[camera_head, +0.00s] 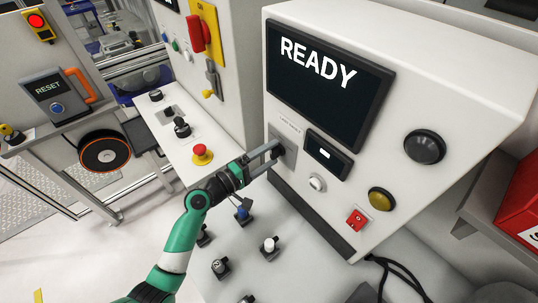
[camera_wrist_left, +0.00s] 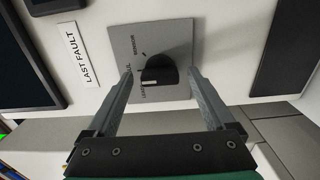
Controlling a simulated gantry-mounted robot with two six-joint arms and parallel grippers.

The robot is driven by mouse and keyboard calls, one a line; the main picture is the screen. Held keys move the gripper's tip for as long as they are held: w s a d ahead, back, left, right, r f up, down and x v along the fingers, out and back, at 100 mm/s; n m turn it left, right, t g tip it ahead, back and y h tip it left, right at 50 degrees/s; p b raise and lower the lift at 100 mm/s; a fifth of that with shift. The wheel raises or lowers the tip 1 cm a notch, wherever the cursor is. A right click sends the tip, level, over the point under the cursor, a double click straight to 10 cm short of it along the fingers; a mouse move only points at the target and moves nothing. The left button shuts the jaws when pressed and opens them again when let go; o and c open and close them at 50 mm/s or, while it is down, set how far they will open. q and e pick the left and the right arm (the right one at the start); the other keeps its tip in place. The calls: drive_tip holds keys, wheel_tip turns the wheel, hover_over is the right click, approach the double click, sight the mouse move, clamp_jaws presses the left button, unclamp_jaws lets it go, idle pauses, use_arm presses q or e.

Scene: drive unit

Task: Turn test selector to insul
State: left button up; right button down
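The test selector shows in the left wrist view as a black knob (camera_wrist_left: 158,70) on a square grey plate (camera_wrist_left: 178,38). The plate reads SENSOR at the upper part, with other labels at the left partly covered. A white mark shows on the knob's lower left edge. My left gripper (camera_wrist_left: 161,78) is open, with one finger on each side of the knob; I cannot tell if they touch it. In the head view, my left gripper (camera_head: 273,156) reaches the grey plate (camera_head: 287,146) on the console, and the knob is mostly hidden. My right gripper is not in view.
The console screen (camera_head: 325,80) reads READY. Near the plate are a small display (camera_head: 327,154), a white button (camera_head: 316,183), a red switch (camera_head: 356,219), a yellow button (camera_head: 381,199) and a dark round knob (camera_head: 425,147). Several small knobs stand on the bench below my left arm.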

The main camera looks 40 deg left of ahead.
use_arm(q)
drive_tip(key=s+a, duration=0.1)
drive_tip(key=s, duration=1)
drive_tip(key=shift+s, duration=0.3)
